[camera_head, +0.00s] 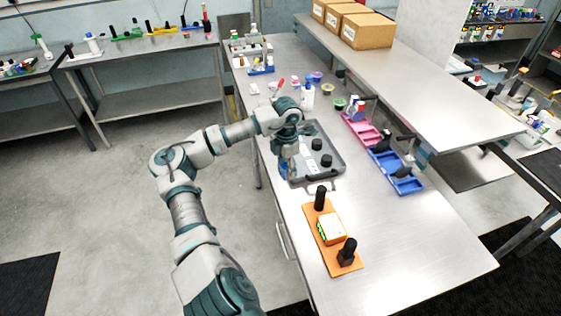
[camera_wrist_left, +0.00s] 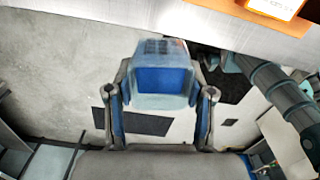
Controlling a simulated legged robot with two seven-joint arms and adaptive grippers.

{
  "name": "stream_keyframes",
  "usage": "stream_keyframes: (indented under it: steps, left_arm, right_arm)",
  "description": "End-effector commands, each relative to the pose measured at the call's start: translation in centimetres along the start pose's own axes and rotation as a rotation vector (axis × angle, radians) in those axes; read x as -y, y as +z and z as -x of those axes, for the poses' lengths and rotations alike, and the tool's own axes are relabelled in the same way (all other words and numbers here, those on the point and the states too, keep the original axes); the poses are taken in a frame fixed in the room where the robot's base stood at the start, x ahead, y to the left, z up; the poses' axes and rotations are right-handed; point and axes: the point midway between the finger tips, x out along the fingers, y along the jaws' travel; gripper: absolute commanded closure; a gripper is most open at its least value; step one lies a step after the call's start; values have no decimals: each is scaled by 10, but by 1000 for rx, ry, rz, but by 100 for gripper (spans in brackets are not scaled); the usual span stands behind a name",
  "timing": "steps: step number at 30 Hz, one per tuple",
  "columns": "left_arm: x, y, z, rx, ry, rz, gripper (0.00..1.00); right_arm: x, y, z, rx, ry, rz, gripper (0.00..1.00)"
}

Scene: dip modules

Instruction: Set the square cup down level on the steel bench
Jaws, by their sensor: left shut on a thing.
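The square cup (camera_wrist_left: 162,80) is pale and translucent with a blue inside. My left gripper (camera_wrist_left: 160,96) is shut on it, one finger on each side. In the head view the left gripper (camera_head: 286,157) is at the left edge of the steel bench (camera_head: 405,250), beside the grey tray. Only a small blue part of the cup (camera_head: 283,171) shows there below the fingers. In the wrist view the cup is seen mostly against the floor, its top end overlapping the bench edge (camera_wrist_left: 222,32). I cannot tell its height over the bench. My right gripper is not in view.
A grey tray (camera_head: 335,157) with black knobs lies just right of the gripper. An orange board (camera_head: 344,262) with black posts is nearer. Blue (camera_head: 404,184) and pink (camera_head: 357,128) trays stand along the right side. The near right bench top is bare.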

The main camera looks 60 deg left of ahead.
Motion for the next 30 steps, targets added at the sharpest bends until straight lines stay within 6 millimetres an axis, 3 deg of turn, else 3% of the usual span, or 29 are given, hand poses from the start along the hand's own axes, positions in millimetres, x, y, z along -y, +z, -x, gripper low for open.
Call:
stream_keyframes:
  steps: [5,17,30]
  left_arm:
    - [22,1,-1,1,-1,18,76]
    - [80,4,3,1,2,60,76]
    - [134,8,1,-1,-4,110,76]
  right_arm:
    - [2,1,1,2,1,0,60]
    - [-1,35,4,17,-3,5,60]
    - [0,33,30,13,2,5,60]
